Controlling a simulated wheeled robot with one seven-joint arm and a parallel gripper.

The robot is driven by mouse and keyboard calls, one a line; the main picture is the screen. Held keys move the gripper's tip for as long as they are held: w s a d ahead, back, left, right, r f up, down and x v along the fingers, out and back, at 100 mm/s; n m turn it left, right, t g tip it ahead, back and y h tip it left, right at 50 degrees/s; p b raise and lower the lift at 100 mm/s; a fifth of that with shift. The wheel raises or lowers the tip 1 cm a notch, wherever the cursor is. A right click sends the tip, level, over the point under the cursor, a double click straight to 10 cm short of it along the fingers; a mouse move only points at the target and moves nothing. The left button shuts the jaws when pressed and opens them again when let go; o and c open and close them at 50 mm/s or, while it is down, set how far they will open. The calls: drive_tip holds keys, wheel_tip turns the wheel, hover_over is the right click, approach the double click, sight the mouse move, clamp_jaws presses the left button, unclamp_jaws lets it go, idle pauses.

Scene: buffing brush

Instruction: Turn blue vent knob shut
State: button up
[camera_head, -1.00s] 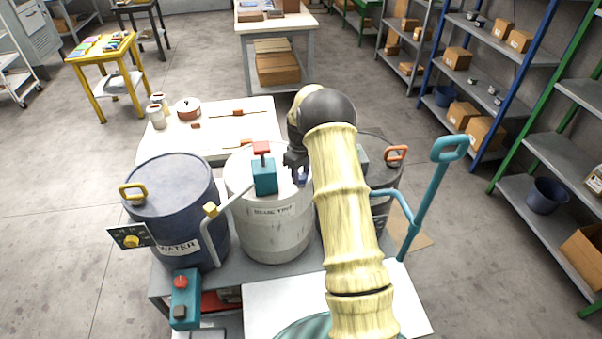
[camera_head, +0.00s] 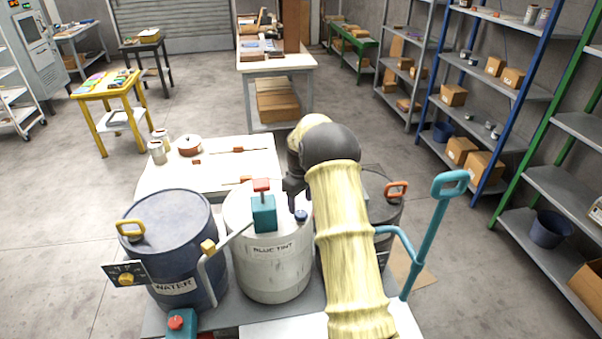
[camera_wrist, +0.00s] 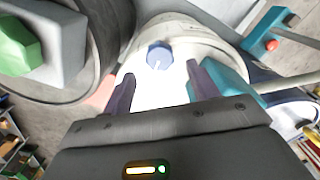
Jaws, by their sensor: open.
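The blue vent knob (camera_head: 301,216) sits on the lid of the white BLUE TINT drum (camera_head: 270,268). In the wrist view the knob (camera_wrist: 159,55) is a small blue round with a pale line on its top. My gripper (camera_wrist: 160,71) is open, with its dark fingertips apart and nothing between them. The knob shows beyond the fingertips, roughly centred between them, and apart from them. In the head view my arm comes from the lower right and partly hides the gripper and the drum's right side.
A teal block with a red top (camera_head: 263,208) stands on the same lid, left of the knob. The WATER drum (camera_head: 172,240) is to the left, a dark drum (camera_head: 382,200) to the right. A teal pump handle (camera_head: 433,222) rises at right.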

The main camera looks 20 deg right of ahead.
sight(299, 215)
wheel_tip(299, 215, up, 13)
drive_tip(key=b, duration=0.1)
idle(0.6)
drive_tip(key=s+a+f+m+t, duration=0.1)
drive_tip(key=s+a, duration=0.3)
drive_tip(key=s, duration=0.6)
drive_tip(key=s+a+f+m, duration=0.2)
drive_tip(key=s+a, duration=0.2)
drive_tip(key=s, duration=0.6)
drive_tip(key=s+a+f+m+t, duration=0.1)
drive_tip(key=s+a, duration=0.4)
drive_tip(key=s, duration=0.5)
drive_tip(key=shift+f+m+t, duration=0.3)
drive_tip(key=shift+f+m, duration=0.3)
drive_tip(key=shift+f, duration=0.25)
